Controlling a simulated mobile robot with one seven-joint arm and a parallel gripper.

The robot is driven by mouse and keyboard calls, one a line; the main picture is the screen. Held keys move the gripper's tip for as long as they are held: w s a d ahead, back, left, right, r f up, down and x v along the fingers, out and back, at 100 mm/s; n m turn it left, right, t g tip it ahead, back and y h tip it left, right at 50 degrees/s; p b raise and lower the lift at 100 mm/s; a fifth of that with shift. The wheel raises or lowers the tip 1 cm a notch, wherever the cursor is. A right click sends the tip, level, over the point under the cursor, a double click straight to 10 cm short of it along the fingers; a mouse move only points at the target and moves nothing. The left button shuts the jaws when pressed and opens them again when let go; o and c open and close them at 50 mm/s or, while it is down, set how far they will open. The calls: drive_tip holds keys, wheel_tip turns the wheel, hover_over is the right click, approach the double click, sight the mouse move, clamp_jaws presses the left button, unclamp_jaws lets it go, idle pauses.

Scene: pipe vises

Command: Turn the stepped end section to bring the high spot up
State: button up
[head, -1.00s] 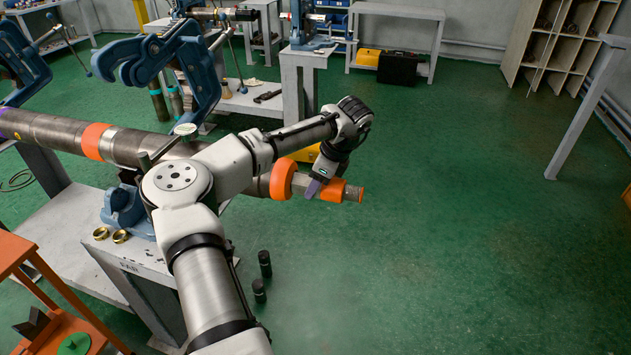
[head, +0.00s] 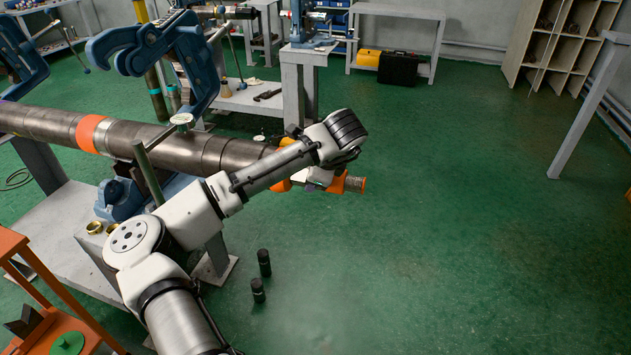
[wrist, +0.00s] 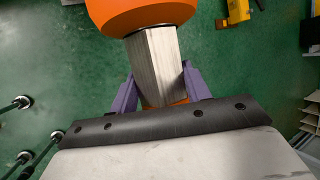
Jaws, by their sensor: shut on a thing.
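A long grey pipe (head: 130,137) lies across the vise bench. Its stepped end section juts out past the bench on the right. That section has an orange collar (head: 283,184), a flat-sided bare metal length (wrist: 163,60) and an orange sleeve with a rough end (head: 355,184). My gripper (wrist: 159,84) is shut on the flat-sided length, one purple finger on each side, between collar and sleeve. In the head view my wrist and forearm cover most of the grip. The wrist view also shows the orange collar (wrist: 140,14) beyond the fingers. No high-spot mark is distinguishable.
Blue vises (head: 150,45) stand upright behind the pipe. Two black cylinders (head: 262,275) stand on the floor below, and brass rings (head: 94,228) lie on the bench. An orange table (head: 45,290) is at lower left.

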drive_tip(key=t+b, duration=0.1)
drive_tip(key=b, duration=0.1)
drive_tip(key=f+t+b, duration=0.1)
drive_tip(key=b, duration=0.2)
drive_tip(key=n+t+h+b, duration=0.1)
drive_tip(key=t+b, duration=0.1)
drive_tip(key=shift+s+f, duration=0.25)
drive_tip(key=t+b, duration=0.1)
drive_tip(key=b, duration=0.2)
drive_tip(key=t+b, duration=0.2)
drive_tip(key=b, duration=0.1)
drive_tip(key=n+t+b, duration=0.1)
drive_tip(key=b, duration=0.2)
drive_tip(key=shift+s+a+f+b, duration=0.1)
drive_tip(key=shift+f+b, duration=0.2)
drive_tip(key=n+t+b, duration=0.1)
drive_tip(key=t+b, duration=0.2)
drive_tip(key=b, duration=0.2)
drive_tip(key=shift+h, duration=0.3)
drive_tip(key=b, duration=0.1)
drive_tip(key=t+b, duration=0.1)
drive_tip(key=b, duration=0.1)
drive_tip(key=shift+r+n, duration=0.25)
drive_tip(key=shift+n, duration=0.15)
drive_tip(key=shift+r+t, duration=0.15)
drive_tip(key=shift+t, duration=0.15)
drive_tip(key=o, duration=1)
drive_tip(key=shift+c, duration=0.2)
